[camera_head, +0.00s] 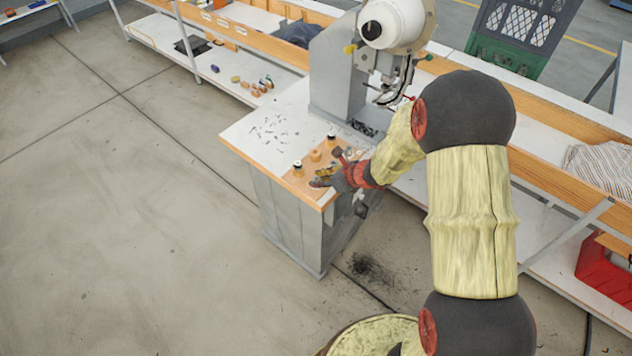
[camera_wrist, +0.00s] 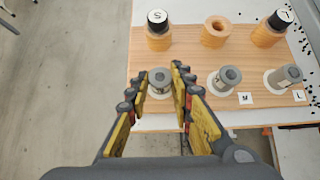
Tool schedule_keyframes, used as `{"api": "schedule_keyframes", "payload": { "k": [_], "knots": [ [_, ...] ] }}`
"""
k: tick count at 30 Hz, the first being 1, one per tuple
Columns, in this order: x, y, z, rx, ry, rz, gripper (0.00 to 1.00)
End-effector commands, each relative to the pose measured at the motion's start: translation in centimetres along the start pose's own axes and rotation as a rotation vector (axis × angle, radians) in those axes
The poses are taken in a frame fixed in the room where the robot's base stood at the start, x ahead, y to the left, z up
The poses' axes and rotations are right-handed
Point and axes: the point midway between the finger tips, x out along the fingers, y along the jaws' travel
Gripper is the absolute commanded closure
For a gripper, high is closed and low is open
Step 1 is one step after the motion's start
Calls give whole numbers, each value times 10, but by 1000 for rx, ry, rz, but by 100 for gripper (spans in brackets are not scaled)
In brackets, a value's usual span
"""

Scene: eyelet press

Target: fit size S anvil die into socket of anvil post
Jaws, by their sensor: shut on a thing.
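My gripper (camera_wrist: 160,80) is shut on a small grey cylindrical die (camera_wrist: 160,85) with a hole in its top. The die stands upright between the fingertips, over the near left of the wooden board (camera_wrist: 190,58). It has no readable label; I take it for the size S anvil die from its place beside the M and L dies. I cannot tell whether its base touches the board. In the head view my gripper (camera_head: 325,174) is low over the board's near side. The press (camera_head: 338,75) stands behind the board; its anvil post and socket are not clearly visible.
Beside the held die stand a grey die (camera_wrist: 224,80) by the M card and another (camera_wrist: 284,78) by the L card. Behind are black-capped pieces marked S (camera_wrist: 158,28) and apparently L (camera_wrist: 272,30), with an empty wooden holder (camera_wrist: 215,32) between.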

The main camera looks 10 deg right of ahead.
Motion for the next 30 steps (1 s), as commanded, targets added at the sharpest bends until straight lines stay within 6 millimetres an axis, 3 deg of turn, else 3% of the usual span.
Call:
{"api": "schedule_keyframes", "payload": {
  "k": [8,30],
  "knots": [
    [0,0,0,0,0,0,100],
    [-28,0,30,0,-1,0,100]
  ]
}}
